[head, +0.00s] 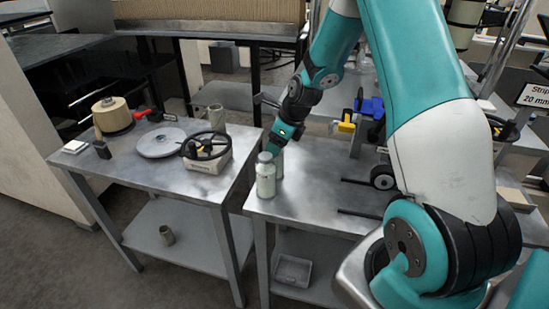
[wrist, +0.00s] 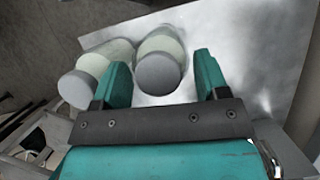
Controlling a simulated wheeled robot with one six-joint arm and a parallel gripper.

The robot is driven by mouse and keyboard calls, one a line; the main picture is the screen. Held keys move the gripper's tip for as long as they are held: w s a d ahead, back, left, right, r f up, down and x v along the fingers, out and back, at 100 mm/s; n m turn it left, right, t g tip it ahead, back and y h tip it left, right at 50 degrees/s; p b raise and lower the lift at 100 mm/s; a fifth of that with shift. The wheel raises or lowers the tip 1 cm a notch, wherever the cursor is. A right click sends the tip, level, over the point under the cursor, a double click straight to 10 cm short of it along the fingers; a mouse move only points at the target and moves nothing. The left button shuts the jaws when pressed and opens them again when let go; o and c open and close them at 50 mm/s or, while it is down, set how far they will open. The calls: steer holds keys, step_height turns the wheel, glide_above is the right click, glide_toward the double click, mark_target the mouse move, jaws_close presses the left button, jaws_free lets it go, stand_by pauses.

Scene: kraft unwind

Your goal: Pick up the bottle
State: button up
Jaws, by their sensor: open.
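A pale bottle with a grey cap (head: 265,177) stands upright near the left edge of the right metal table. A second similar bottle (head: 279,163) stands just behind it, partly hidden. In the wrist view, one capped bottle (wrist: 160,42) appears between the two teal fingers, and the other bottle (wrist: 93,65) is to the left, outside the left finger. My gripper (wrist: 161,66) is open and empty. In the head view my gripper (head: 272,147) is over the bottles, pointing down. I cannot tell how far it is above the caps.
The left metal table holds a black handwheel (head: 206,146), a grey disc (head: 161,142) and a tan roll (head: 112,115). A gap separates the two tables. A device with yellow and blue parts (head: 347,127) stands right of the bottles. The front of the right table is clear.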

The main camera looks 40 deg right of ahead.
steer(key=shift+x, duration=1)
steer(key=shift+c, duration=0.3)
steer(key=c, duration=0.7)
steer(key=shift+o, duration=0.2)
steer(key=shift+r, duration=0.1)
